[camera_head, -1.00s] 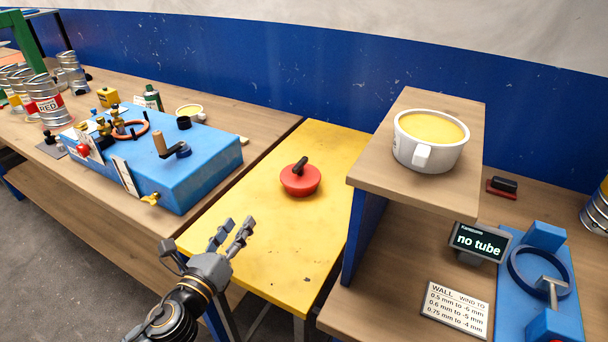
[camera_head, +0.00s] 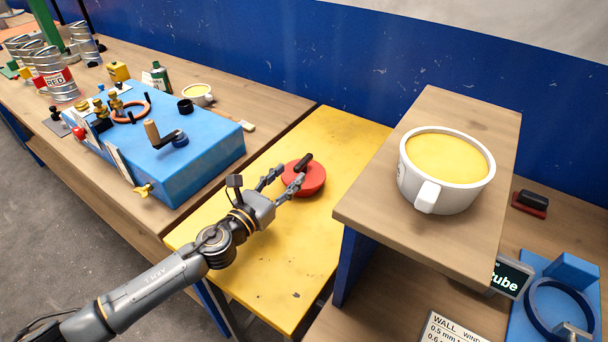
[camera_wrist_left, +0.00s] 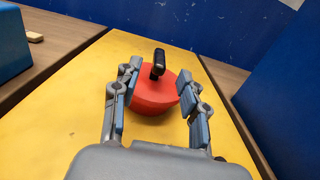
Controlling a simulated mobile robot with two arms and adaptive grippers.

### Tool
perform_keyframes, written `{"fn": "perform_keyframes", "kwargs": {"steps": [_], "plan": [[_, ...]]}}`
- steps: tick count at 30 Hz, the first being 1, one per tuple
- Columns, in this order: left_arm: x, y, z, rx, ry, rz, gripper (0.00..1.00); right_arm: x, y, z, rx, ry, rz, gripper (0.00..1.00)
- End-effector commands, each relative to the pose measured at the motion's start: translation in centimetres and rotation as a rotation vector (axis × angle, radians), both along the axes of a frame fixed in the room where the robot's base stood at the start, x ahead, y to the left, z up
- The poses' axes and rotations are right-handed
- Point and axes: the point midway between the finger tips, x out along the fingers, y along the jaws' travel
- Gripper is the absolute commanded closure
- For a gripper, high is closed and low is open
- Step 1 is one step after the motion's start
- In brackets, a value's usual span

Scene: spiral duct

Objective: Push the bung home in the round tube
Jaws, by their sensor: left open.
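A red round bung (camera_head: 315,182) with a black handle on top rests on the yellow table; it also shows in the left wrist view (camera_wrist_left: 155,95). My left gripper (camera_head: 287,177) is open and has its fingers at the near side of the bung. In the left wrist view the fingers of this gripper (camera_wrist_left: 158,88) stand to the left and right of the bung, with the black handle between and beyond them. I cannot tell whether a finger touches it. My right gripper is not in view.
A raised wooden shelf (camera_head: 392,215) with a white mug (camera_head: 440,190) stands right of the yellow table (camera_head: 255,240). A blue box (camera_head: 205,165) with a crank stands at left. A partly cut-off display (camera_head: 510,278) and a blue ring fixture (camera_head: 545,310) are at lower right.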

Motion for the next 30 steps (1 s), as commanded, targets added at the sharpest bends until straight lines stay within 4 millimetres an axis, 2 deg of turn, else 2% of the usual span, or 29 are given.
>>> {"fn": "perform_keyframes", "kwargs": {"steps": [2, 11, 18, 26, 27, 30], "plan": [[1.0, -0.6, 0.0, 0.000, 0.000, 0.001, 0.57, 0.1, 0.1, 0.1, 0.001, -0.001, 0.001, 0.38], [3.1, -2.1, 0.0, -0.003, 0.002, 0.001, 0.57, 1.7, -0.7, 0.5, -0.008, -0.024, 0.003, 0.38], [5.6, -3.8, -0.2, -0.002, 0.001, 0.000, 0.57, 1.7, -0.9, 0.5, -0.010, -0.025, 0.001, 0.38], [6.0, -4.0, -0.2, 0.000, 0.001, 0.001, 0.57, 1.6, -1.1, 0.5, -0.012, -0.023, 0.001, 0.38], [5.9, -4.0, -0.2, 0.000, 0.001, 0.001, 0.59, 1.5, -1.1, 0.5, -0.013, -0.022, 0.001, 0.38], [5.9, -4.0, -0.2, 0.000, 0.001, 0.001, 0.79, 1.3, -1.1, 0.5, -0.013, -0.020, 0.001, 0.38]]}}
